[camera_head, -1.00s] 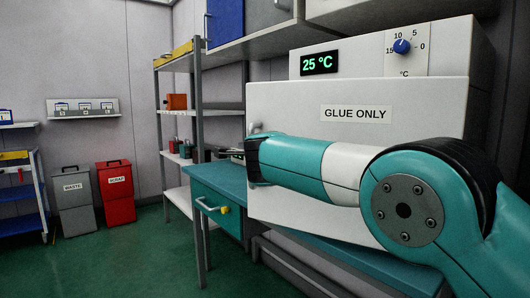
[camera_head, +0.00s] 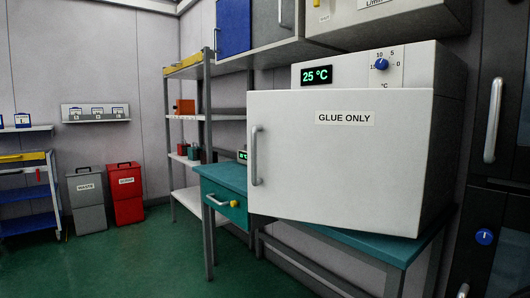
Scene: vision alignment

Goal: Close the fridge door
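The fridge is a white box with a "GLUE ONLY" label (camera_head: 345,118) on its door (camera_head: 340,170). The door has a vertical grey handle (camera_head: 256,156) near its left edge. The door face hides the fridge's inside. Its left edge reaches further left than the control panel (camera_head: 345,70) above and seems to stand out over the bench front, so it looks partly open, though no gap shows. The panel reads 25 °C. My gripper and arm are outside the view now.
The fridge stands on a teal-topped bench (camera_head: 370,246) with a drawer (camera_head: 222,205). A metal shelf unit (camera_head: 188,135) stands left of it. Grey (camera_head: 87,200) and red (camera_head: 124,195) bins stand by the back wall. Dark cabinets (camera_head: 500,150) are at right. The green floor (camera_head: 130,265) is clear.

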